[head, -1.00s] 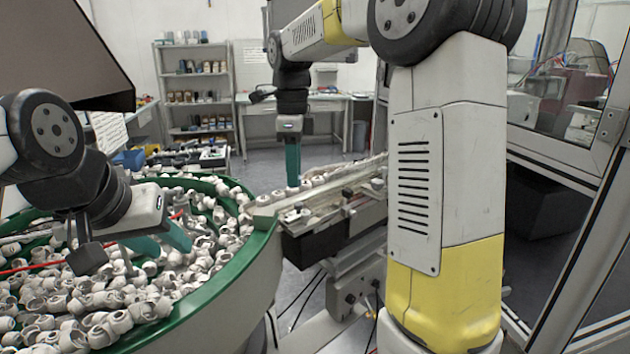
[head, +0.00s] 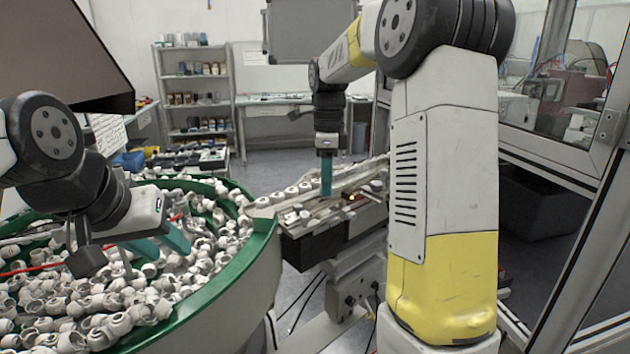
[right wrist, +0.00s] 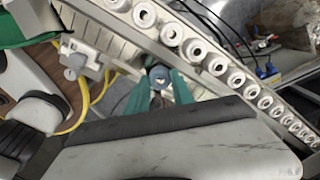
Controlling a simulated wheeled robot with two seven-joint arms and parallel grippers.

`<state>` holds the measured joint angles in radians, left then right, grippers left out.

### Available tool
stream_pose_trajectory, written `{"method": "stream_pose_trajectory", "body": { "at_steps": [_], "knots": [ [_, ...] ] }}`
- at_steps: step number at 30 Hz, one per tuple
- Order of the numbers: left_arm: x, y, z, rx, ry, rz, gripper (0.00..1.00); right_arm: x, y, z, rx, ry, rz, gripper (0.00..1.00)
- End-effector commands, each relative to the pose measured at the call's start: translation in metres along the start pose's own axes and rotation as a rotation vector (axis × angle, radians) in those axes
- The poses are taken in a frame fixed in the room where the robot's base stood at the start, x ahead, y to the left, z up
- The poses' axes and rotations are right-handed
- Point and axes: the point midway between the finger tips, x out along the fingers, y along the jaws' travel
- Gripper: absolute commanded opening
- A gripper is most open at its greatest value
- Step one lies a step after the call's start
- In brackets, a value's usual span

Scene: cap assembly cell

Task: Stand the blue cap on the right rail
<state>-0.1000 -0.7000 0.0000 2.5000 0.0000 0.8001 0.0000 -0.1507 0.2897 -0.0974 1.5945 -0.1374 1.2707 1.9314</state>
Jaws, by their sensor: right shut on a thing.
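My right gripper (head: 327,192) points straight down at the rails (head: 345,187) in the head view. The cap is hidden in the head view. I cannot tell whether it touches a rail. One rail carries a row of white caps (right wrist: 195,50), just beside the held cap. My left gripper (head: 170,245) is open and empty above the bowl of white caps.
A green-rimmed bowl (head: 262,250) full of white caps stands at the left, at the near end of the rails. A small bracket (right wrist: 80,62) and a yellow cable (right wrist: 84,105) lie beside the rails. A framed glass enclosure (head: 560,130) stands at the right.

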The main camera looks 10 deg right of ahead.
Motion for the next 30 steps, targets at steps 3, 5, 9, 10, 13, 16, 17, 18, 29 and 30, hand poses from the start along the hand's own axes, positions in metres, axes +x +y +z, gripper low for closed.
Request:
{"method": "stream_pose_trajectory", "body": {
  "at_steps": [3, 5, 9, 10, 13, 16, 17, 18, 29, 30],
  "knots": [
    [0.0, 0.0, 0.0, 0.0, 0.0, 0.0, 0.36, 0.001, 0.0, 0.0, 0.0, 0.0, 0.0, 0.12],
    [0.0, 0.0, 0.0, 0.0, 0.0, 0.0, 0.36, 0.002, 0.0, 0.0, 0.0, 0.0, 0.0, 0.12],
    [0.0, 0.0, 0.0, 0.0, 0.0, 0.0, 0.36, 0.006, 0.0, 0.0, 0.0, 0.0, -0.001, 0.12],
    [0.0, 0.0, 0.0, 0.0, 0.0, 0.0, 0.36, 0.007, 0.0, 0.0, 0.0, 0.0, -0.001, 0.12],
    [0.0, 0.0, 0.0, 0.0, 0.0, 0.0, 0.36, 0.01, 0.0, 0.0, 0.0, 0.0, 0.0, 0.12],
    [0.0, 0.0, 0.0, 0.0, 0.0, 0.0, 0.36, 0.013, 0.0, 0.0, 0.0, 0.001, 0.002, 0.12],
    [0.0, 0.0, 0.0, 0.0, 0.0, 0.0, 0.36, 0.013, 0.0, 0.0, 0.0, 0.001, 0.002, 0.12],
    [0.0, 0.0, 0.0, 0.0, 0.0, 0.0, 0.36, 0.013, 0.001, 0.0, 0.0, 0.001, 0.003, 0.32],
    [0.0, 0.0, 0.0, 0.0, 0.0, 0.0, 0.36, 0.015, 0.0, 0.0, 0.0, 0.003, 0.005, 0.47],
    [0.0, 0.0, 0.0, 0.0, 0.0, 0.0, 0.36, 0.016, 0.0, 0.0, 0.0, 0.003, 0.005, 0.47]
  ]
}}
